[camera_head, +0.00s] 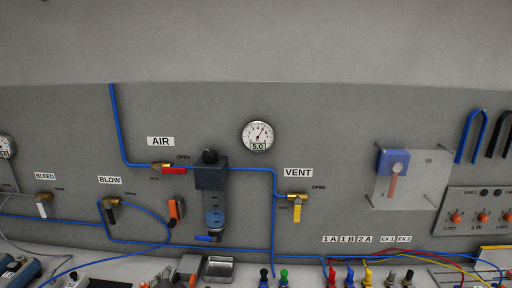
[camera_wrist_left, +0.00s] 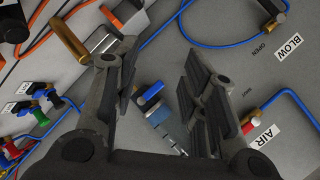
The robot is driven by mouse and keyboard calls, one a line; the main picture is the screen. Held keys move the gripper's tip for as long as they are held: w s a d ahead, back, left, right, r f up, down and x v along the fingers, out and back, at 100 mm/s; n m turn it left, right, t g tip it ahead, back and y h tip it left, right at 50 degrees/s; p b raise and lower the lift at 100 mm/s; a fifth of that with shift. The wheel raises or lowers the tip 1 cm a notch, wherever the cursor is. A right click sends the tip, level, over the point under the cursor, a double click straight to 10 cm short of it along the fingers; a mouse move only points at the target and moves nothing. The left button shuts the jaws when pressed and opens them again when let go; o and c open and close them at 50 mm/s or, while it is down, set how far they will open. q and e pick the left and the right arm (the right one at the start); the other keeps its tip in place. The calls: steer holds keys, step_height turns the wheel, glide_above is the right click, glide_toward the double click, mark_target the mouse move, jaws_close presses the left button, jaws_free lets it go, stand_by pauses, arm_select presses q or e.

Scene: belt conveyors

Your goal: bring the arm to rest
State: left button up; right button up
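My left gripper (camera_wrist_left: 160,60) shows only in the left wrist view. Its two dark fingers are spread apart, with nothing held between them. Through the gap I see the panel behind, with a blue fitting (camera_wrist_left: 150,94) and a clear bluish bowl (camera_wrist_left: 166,126), partly hidden by the fingers. A brass-coloured cylinder (camera_wrist_left: 70,38) shows beside the left finger. I cannot tell how far the gripper is from these. No arm is clearly visible in the head view, and my right gripper is not seen.
The grey panel carries blue air lines, a gauge (camera_head: 257,136), the red AIR valve (camera_head: 174,171), the yellow VENT valve (camera_head: 297,212) and the filter unit (camera_head: 211,177). Coloured plugs and cables line the bottom edge. A small metal tray (camera_head: 218,281) stands below the filter unit.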

arm_select(q)
steer(key=s+d+f+n+g+h, duration=0.1)
steer(key=s+f+n+g, duration=0.3)
steer(key=s, duration=0.6)
steer(key=s+f+g+h, duration=0.1)
steer(key=s+f+h, duration=0.1)
steer(key=s+f, duration=0.55)
steer(key=s+d+f+n+g+h, duration=0.1)
steer(key=s+f+n+g, duration=0.25)
steer(key=s, duration=0.85)
step_height(320, 180, down, 27)
steer(key=m+b, duration=0.1)
steer(key=b, duration=0.2)
steer(key=s+a+f+g+b, duration=0.1)
steer(key=s+a+f+g, duration=0.1)
steer(key=s+f, duration=1.6)
steer(key=shift+a+f+b, duration=0.4)
steer(key=shift+a+f, duration=0.15)
steer(key=shift+f, duration=0.15)
